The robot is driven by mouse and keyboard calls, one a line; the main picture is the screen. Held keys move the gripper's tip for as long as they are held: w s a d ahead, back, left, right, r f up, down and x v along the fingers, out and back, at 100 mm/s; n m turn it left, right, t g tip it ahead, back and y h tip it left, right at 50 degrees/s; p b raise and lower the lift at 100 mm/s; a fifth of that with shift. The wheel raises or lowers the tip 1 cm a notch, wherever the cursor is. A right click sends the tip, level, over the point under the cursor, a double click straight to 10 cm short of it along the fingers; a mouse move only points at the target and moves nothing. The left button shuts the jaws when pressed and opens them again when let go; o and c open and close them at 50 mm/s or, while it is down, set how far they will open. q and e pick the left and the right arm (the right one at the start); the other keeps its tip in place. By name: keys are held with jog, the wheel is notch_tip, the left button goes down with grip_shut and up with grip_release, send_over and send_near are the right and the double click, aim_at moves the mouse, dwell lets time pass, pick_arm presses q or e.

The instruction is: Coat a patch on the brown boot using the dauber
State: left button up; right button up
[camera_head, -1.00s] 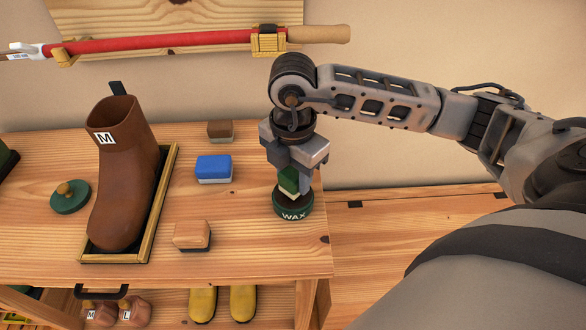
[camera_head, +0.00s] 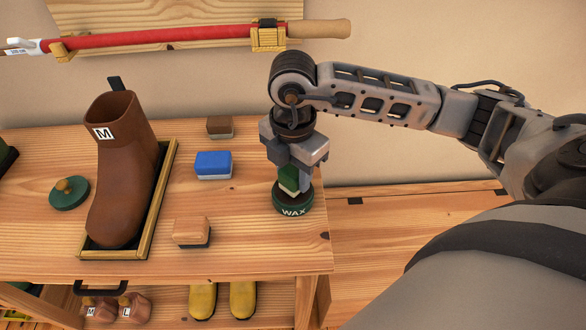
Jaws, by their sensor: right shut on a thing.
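The brown boot (camera_head: 118,185), marked M, stands upright in a wood-framed tray (camera_head: 150,237) at the left of the bench, toe toward me. My right gripper (camera_head: 294,170) points down at the bench's right end, shut on the dauber (camera_head: 289,179), a green block with a pale lower end. The dauber's lower end is at the open top of the green wax tin (camera_head: 293,209); whether it touches the wax is hard to tell. The gripper hides part of the tin's back. My left gripper is not in view.
Brown (camera_head: 219,126), blue (camera_head: 213,164) and tan (camera_head: 192,231) brushes lie between boot and tin. A green lid (camera_head: 69,193) lies left of the boot. A red-shafted tool (camera_head: 165,38) hangs on the wall. Yellow boots (camera_head: 243,300) stand below the bench.

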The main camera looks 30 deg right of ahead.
aim_at(293, 169)
jog(key=shift+f+b, duration=0.3)
jog(key=shift+f, duration=0.1)
jog(key=shift+f, duration=0.1)
dwell(1.2)
jog(key=shift+r+p, duration=2.65)
jog(key=shift+r, duration=1)
jog(key=shift+f, duration=0.1)
